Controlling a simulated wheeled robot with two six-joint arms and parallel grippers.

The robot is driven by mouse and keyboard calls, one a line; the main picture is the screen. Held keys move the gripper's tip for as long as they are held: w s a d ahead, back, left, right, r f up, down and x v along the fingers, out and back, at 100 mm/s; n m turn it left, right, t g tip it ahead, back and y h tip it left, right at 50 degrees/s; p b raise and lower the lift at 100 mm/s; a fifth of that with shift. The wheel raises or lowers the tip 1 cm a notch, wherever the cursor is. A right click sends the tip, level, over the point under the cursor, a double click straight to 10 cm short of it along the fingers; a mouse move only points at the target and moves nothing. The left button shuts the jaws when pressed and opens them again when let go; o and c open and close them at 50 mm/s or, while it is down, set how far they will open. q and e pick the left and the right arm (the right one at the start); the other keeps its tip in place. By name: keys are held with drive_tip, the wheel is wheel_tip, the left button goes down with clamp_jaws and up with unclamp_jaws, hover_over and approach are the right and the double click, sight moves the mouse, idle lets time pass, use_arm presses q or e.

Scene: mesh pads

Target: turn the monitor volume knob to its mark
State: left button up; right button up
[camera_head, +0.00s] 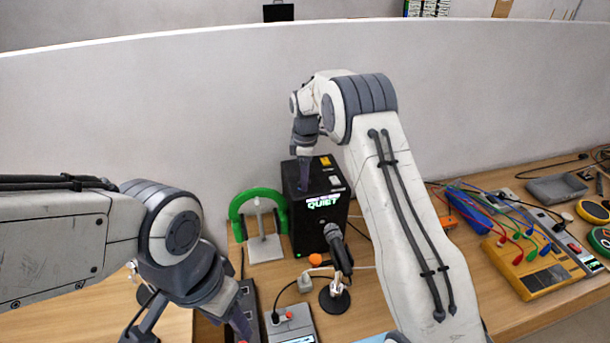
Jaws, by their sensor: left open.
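A black box (309,233) with a green lit word "QUIET" on its front stands on the table near the back wall; I take it for the monitor. No volume knob or mark can be made out on it. My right gripper (304,186) points down at the left part of the box's top, and its fingers cover that spot. I cannot tell whether it touches or holds anything there. My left gripper (240,326) is open, low at the bottom of the view, above dark and grey devices and apart from the box.
Green headphones on a stand (264,247) are left of the box. A black microphone (338,258) stands in front. A grey device (291,325) lies near my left gripper. A yellow box with cables (533,267) and a grey tray (556,189) are at right.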

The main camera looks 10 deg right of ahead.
clamp_jaws()
